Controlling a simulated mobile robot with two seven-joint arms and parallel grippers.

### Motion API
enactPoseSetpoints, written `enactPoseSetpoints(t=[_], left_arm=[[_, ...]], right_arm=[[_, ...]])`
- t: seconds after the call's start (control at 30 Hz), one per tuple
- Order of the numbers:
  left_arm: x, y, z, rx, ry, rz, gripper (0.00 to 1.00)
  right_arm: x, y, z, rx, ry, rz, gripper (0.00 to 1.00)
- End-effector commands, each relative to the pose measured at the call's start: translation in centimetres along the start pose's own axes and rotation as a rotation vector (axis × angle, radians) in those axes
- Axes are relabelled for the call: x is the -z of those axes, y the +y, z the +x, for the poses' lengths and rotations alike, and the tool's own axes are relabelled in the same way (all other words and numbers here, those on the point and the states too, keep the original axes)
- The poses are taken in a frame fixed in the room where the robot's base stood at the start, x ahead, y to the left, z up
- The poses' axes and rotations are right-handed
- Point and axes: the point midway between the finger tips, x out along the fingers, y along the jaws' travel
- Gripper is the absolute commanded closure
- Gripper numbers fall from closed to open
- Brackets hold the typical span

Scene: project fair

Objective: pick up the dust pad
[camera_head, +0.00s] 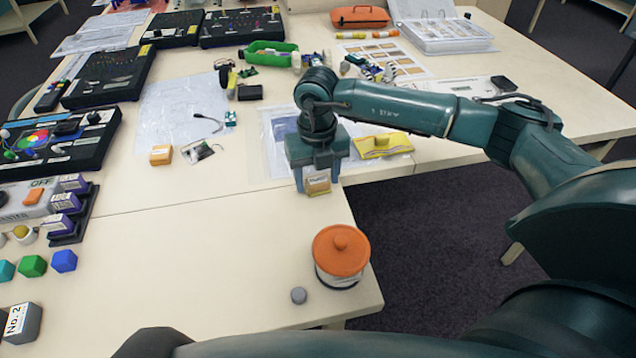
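A small tan block with a pale label (318,187) is at the table's inner front edge, between the fingertips of my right gripper (318,181). I take it as the dust pad, but its label is too small to read. The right gripper points down, with one finger close against each side of the block. Whether the block touches the table is hard to tell. The gripper's body hides the area just behind it. My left gripper is not in view.
A jar with an orange lid (341,252) and a grey knob (298,295) stand in front of the gripper. A yellow holder (382,145) lies to its right. A small orange block (161,155) lies left.

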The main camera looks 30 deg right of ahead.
Motion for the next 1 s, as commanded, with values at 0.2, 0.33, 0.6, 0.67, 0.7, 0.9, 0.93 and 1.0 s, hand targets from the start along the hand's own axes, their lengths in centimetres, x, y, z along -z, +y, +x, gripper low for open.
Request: enactPoseSetpoints(t=[0.2,0.33,0.6,0.67,0.7,0.9,0.93,1.0], left_arm=[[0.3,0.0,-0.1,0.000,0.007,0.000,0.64],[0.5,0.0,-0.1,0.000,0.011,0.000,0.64],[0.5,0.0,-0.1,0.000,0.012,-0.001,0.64],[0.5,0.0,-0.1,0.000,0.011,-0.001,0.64],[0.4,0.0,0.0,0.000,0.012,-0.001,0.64],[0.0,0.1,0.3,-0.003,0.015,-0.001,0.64],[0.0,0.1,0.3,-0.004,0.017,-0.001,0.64],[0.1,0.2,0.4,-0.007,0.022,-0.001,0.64]], right_arm=[[0.0,0.0,0.0,0.000,0.000,0.000,0.63],[0.0,0.0,-0.1,0.000,0.000,0.000,0.73],[0.0,0.0,-0.1,-0.001,-0.001,0.000,0.77],[0.0,0.0,-0.5,-0.001,-0.001,0.000,0.77],[-0.1,0.0,-0.9,-0.001,-0.001,0.000,0.77],[-0.1,0.1,-4.5,-0.002,-0.006,0.000,0.77],[-0.1,0.0,-5.2,-0.001,-0.005,-0.001,0.77],[-0.1,0.0,-6.6,-0.002,-0.005,0.000,0.77]])
